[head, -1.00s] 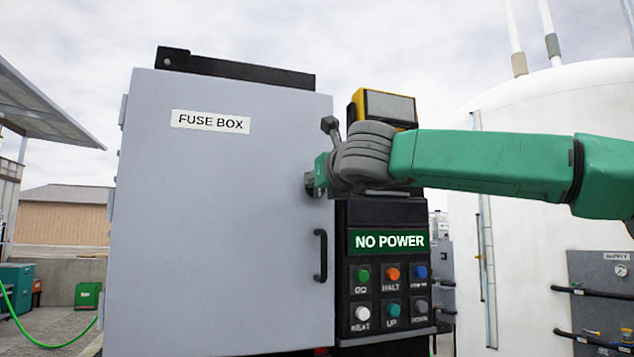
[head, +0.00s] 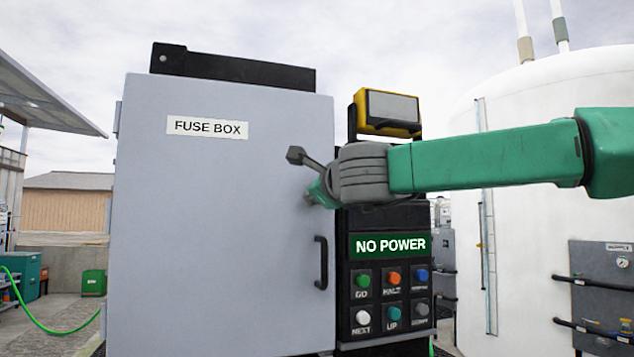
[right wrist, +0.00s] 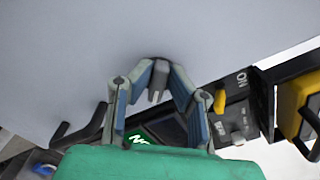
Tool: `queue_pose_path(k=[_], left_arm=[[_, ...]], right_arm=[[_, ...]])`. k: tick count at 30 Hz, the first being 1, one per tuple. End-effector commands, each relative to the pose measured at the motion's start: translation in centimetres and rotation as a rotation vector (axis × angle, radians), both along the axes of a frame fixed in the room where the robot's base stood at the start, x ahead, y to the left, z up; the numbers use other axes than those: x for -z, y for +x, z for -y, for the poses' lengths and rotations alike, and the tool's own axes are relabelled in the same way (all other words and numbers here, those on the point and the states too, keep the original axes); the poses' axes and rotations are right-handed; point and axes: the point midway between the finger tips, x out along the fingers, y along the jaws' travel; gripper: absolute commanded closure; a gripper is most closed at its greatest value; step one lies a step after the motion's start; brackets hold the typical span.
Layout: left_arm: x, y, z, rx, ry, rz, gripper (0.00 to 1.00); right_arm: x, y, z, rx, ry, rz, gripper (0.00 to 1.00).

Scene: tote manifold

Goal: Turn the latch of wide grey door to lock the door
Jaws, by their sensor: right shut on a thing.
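The wide grey door (head: 220,220) labelled FUSE BOX is closed against its black housing, as far as the head view shows. My right gripper (head: 316,196) is at the door's right edge, above the black handle (head: 320,262). In the right wrist view, the fingers of my right gripper (right wrist: 156,92) reach to the door (right wrist: 120,40) and are shut on the small grey latch (right wrist: 158,80), which stands between their tips. In the head view the latch is hidden behind the gripper. My left gripper is not in view.
A black panel with a NO POWER sign (head: 390,245) and several coloured buttons stands right of the door. A yellow-framed lamp (head: 388,112) is above it, close to my arm. A white tank (head: 540,130) stands further right.

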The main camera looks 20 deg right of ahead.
Motion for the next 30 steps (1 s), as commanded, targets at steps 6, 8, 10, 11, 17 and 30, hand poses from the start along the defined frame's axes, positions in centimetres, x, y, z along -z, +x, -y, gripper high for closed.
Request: queue_pose_path(k=[6,8,10,11,17,30], left_arm=[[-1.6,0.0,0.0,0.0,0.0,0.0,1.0],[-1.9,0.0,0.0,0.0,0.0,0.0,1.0],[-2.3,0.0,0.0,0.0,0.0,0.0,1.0],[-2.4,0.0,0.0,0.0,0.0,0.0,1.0],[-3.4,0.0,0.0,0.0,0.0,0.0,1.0],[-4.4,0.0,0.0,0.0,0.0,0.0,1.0]], right_arm=[[0.3,0.1,-0.2,-0.002,-0.208,0.001,1.0],[0.3,0.1,-0.2,-0.002,-0.264,0.002,1.0],[0.5,0.1,-0.3,-0.002,-0.33,0.004,1.0],[0.5,0.1,-0.3,-0.002,-0.357,0.005,1.0],[0.7,0.1,-0.3,-0.003,-0.523,0.011,1.0],[1.2,0.1,-0.4,-0.005,-0.732,0.017,1.0]])
